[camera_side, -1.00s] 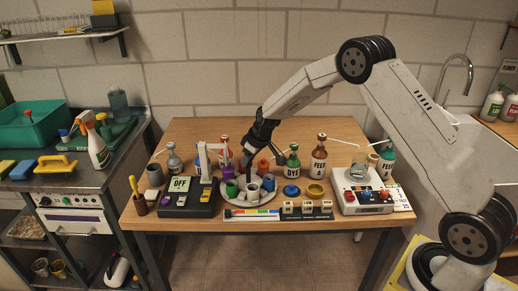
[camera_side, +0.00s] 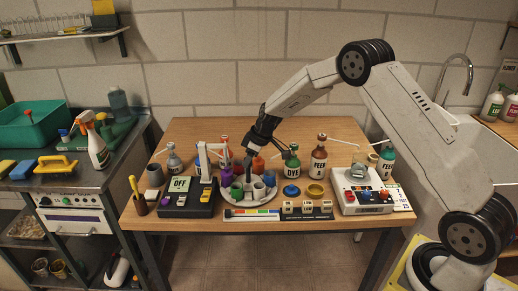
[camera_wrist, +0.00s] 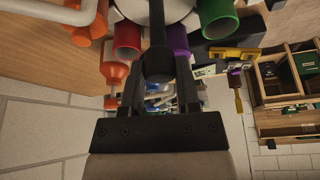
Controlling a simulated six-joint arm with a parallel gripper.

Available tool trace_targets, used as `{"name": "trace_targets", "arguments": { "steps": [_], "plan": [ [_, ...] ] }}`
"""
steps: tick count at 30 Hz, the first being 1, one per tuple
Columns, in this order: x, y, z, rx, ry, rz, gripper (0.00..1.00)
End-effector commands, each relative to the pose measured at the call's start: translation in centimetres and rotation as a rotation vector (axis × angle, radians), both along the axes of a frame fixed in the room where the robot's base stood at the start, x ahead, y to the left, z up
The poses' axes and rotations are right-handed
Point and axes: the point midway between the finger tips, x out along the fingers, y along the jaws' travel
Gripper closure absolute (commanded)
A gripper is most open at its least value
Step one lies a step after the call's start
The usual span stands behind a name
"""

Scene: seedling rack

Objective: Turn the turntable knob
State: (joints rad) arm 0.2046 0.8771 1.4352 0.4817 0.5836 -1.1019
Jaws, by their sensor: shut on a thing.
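The turntable (camera_side: 262,201) is a pale round disc on the middle of the table; part of it also shows in the wrist view (camera_wrist: 172,10). My gripper (camera_side: 247,163) points down over the disc's centre among the pots. In the wrist view its two dark fingers stand either side of the black knob (camera_wrist: 157,65), shut on it. The knob is mostly hidden in the side view.
A black device marked OFF (camera_side: 187,204) stands left, beside a white upright frame. A green DYE bottle (camera_side: 293,165) and a brown bottle (camera_side: 318,160) stand right behind. A colour strip and labelled blocks (camera_side: 306,208) lie in front. A white machine (camera_side: 363,197) is at right.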

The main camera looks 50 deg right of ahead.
Motion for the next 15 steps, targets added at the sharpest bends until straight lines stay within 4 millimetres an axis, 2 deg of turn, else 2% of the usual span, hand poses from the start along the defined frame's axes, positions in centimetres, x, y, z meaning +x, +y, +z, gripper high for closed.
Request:
{"name": "trace_targets", "arguments": {
  "steps": [4, 5, 7, 8, 15],
  "plan": [
    [-0.07, -0.01, -0.05, 0.001, 0.003, 0.000, 1.00],
    [-0.07, -0.01, -0.05, 0.000, 0.002, -0.001, 0.50],
    [-0.06, -0.01, -0.05, 0.000, 0.002, -0.001, 0.28],
    [-0.06, -0.01, -0.05, 0.000, 0.002, -0.001, 0.24],
    [-0.03, -0.02, -0.02, 0.000, 0.001, -0.001, 0.24]
  ]
}}
